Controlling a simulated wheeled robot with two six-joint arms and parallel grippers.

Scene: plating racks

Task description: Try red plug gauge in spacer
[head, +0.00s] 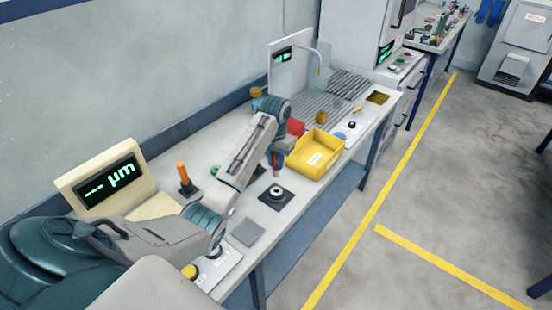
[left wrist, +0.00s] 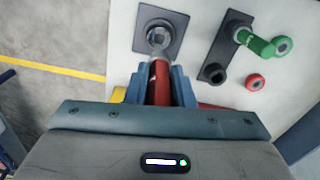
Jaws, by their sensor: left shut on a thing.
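My left gripper (head: 277,163) is shut on the red plug gauge (left wrist: 160,84), which also shows as a sliver of red in the head view (head: 275,161). In the left wrist view the gauge sits between the two jaws (left wrist: 160,88), its metal end pointing at the spacer. The spacer (head: 277,191) is a small light ring on a black square plate (head: 268,199) on the bench. The plate also shows in the left wrist view (left wrist: 175,22). The gauge's end overlaps the spacer there, so I cannot tell whether it is inside. My right gripper is not in view.
A green plug gauge (left wrist: 259,44) stands in a black holder (left wrist: 226,45) with one empty hole. A red knob (left wrist: 255,82) is beside it. A yellow bin (head: 327,145) stands right of my gripper. A µm display (head: 108,180) and orange-handled item (head: 184,174) are left. A grey pad (head: 248,233) lies in front.

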